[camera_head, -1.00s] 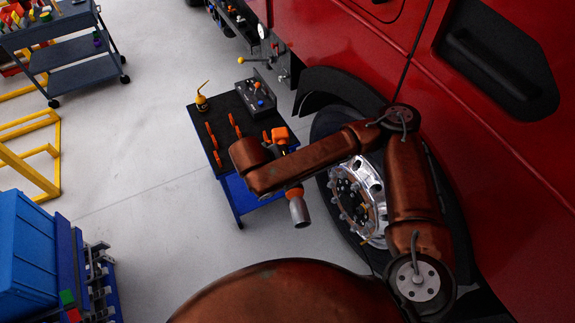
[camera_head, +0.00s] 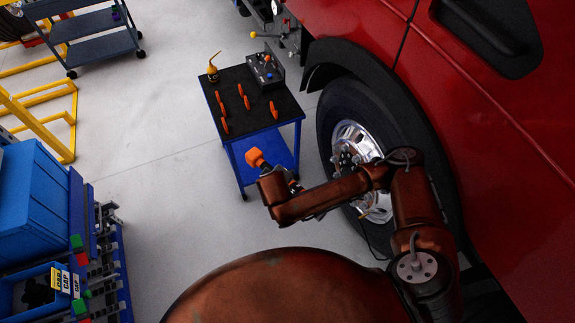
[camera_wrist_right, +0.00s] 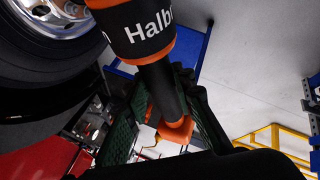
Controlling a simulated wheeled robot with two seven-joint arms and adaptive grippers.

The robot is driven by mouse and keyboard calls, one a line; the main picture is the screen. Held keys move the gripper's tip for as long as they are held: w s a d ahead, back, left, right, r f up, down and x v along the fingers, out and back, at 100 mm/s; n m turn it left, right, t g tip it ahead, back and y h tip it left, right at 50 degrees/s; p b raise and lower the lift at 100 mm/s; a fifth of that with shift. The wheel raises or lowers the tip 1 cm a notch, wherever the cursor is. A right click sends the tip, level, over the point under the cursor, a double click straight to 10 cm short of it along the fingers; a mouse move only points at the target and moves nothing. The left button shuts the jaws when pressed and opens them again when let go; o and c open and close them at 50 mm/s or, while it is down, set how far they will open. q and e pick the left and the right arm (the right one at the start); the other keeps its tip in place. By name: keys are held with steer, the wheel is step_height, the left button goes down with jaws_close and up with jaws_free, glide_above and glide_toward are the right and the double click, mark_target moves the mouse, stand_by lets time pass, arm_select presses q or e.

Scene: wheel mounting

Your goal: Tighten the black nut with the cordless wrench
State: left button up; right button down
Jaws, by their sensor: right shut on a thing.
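My right gripper (camera_wrist_right: 160,100) is shut around the black handle of the orange-and-black cordless wrench (camera_wrist_right: 140,25). In the head view, only the wrench's orange end (camera_head: 256,158) shows clearly beyond my right arm, which hides most of the gripper and tool. The wrench is in the air, between the tool cart and the truck's front wheel. The wheel (camera_head: 348,138) has a bright metal hub with dark fittings at its centre, partly covered by my arm. It also shows in the right wrist view (camera_wrist_right: 35,60). I cannot pick out the black nut. My left gripper is not in view.
A blue cart (camera_head: 290,107) with a black top stands left of the wheel, carrying several orange tools, a yellow oil can (camera_head: 213,72) and a control box (camera_head: 264,68). Blue bins (camera_head: 35,200) stand at lower left. Open grey floor lies between.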

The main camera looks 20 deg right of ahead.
step_height(320, 180, down, 13)
steer(key=w+n+y+b, duration=0.2)
steer(key=n+y, duration=0.3)
steer(key=n, duration=0.3)
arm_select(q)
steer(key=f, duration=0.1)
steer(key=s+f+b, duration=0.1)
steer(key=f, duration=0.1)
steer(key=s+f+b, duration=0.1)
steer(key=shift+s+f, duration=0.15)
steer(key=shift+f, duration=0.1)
arm_select(e)
steer(key=s+d+f+n+g+y, duration=0.1)
steer(key=d+f+n, duration=0.4)
steer(key=d+f, duration=0.6)
step_height(320, 180, down, 4)
steer(key=shift+s+d+f+n+g+y, duration=0.1)
steer(key=shift+s+d+n+g+y, duration=0.25)
steer(key=shift+s+y, duration=0.4)
steer(key=shift+d, duration=0.2)
